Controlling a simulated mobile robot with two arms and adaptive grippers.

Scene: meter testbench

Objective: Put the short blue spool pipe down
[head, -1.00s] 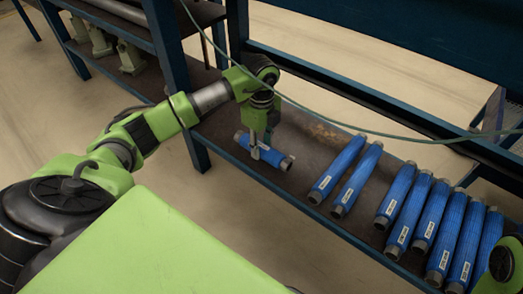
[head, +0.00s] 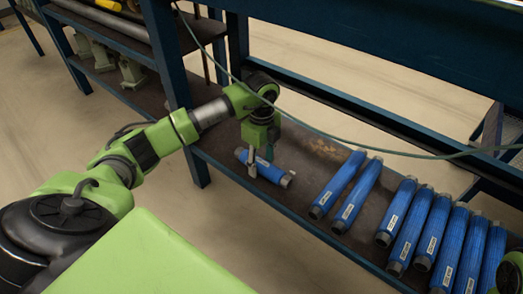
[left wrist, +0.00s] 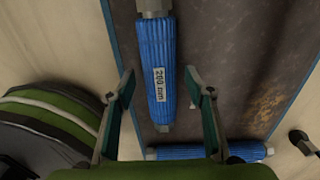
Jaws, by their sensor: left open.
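The short blue spool pipe (head: 272,173) lies on the dark lower shelf, left of the other blue pipes. In the left wrist view the pipe (left wrist: 160,50) shows a white "200 mm" label and grey metal ends. My left gripper (head: 261,163) is open over it, with one finger on each side of the pipe. In the left wrist view the two fingers (left wrist: 160,82) stand apart, with gaps between them and the blue surface. The gripper hides part of the pipe in the head view. My right gripper is not in view.
Several longer blue pipes (head: 409,230) lie side by side on the shelf (head: 305,160) to the right. A green cable (head: 330,137) hangs across the view. Bare shelf lies between the short pipe and the longer ones.

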